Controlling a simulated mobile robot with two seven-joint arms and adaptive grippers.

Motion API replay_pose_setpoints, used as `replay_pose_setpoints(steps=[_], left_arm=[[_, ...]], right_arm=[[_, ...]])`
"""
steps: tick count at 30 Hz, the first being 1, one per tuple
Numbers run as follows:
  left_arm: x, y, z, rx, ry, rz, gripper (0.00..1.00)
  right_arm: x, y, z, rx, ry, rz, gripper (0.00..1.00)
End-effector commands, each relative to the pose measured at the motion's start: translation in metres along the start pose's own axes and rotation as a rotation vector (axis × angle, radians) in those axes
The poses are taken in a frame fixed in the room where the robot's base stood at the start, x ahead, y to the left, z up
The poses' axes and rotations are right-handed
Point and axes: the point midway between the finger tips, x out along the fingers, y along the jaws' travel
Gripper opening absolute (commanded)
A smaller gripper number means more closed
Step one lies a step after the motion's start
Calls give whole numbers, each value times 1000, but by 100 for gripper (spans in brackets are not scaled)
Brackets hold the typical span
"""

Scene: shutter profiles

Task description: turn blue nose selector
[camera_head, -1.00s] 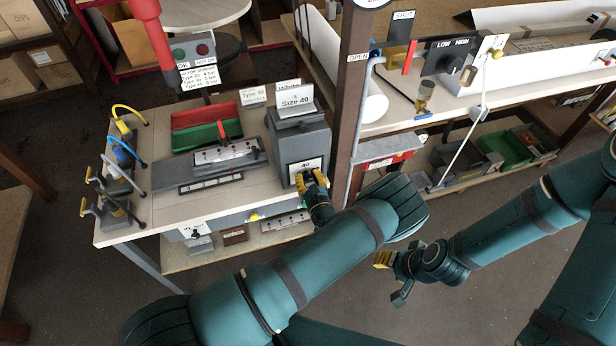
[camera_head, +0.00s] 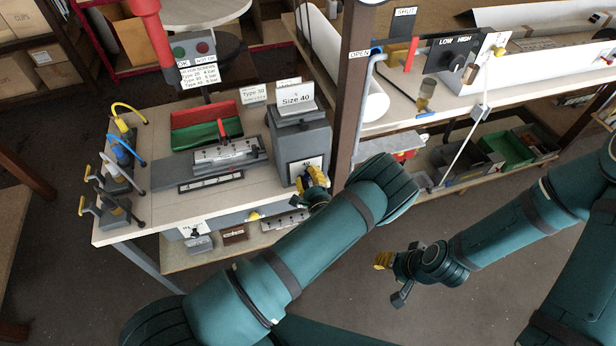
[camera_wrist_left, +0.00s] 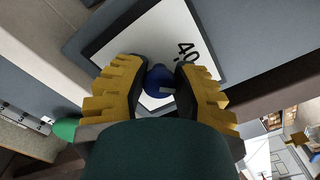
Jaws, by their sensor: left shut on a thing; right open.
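The blue nose selector (camera_wrist_left: 159,82) is a round blue knob on a white dial plate (camera_wrist_left: 150,40) marked 40, seen in the left wrist view. The plate is on the front of a grey box (camera_head: 300,145) with a "Size 40" sign on top. My left gripper (camera_head: 316,178) is at that front face. In the left wrist view its yellow fingers (camera_wrist_left: 160,85) are on both sides of the knob and shut on it. In the head view the gripper hides the knob. My right gripper (camera_head: 388,276) is open and empty, over the floor away from the bench.
A grey profile fixture (camera_head: 225,155) and a red-green bin (camera_head: 205,125) are on the bench left of the box. Levers with yellow, blue and black handles (camera_head: 120,150) line the left edge. A brown post (camera_head: 350,90) stands close right of the box.

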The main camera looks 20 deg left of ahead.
Motion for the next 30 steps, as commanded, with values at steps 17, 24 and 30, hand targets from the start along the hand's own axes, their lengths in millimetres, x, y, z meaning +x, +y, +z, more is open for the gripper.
replay_pose_setpoints(steps=[17, 24, 30], left_arm=[[1, 2, 0, -524, -3, -1, 0], [1, 2, 0, -671, -2, -2, 0], [1, 2, 0, -741, -2, -1, 0]], right_arm=[[20, 7, 2, 0, 0, 4, 47], [28, 9, 3, 0, 0, 5, 47], [31, 10, 4, 0, 0, 6, 47]])
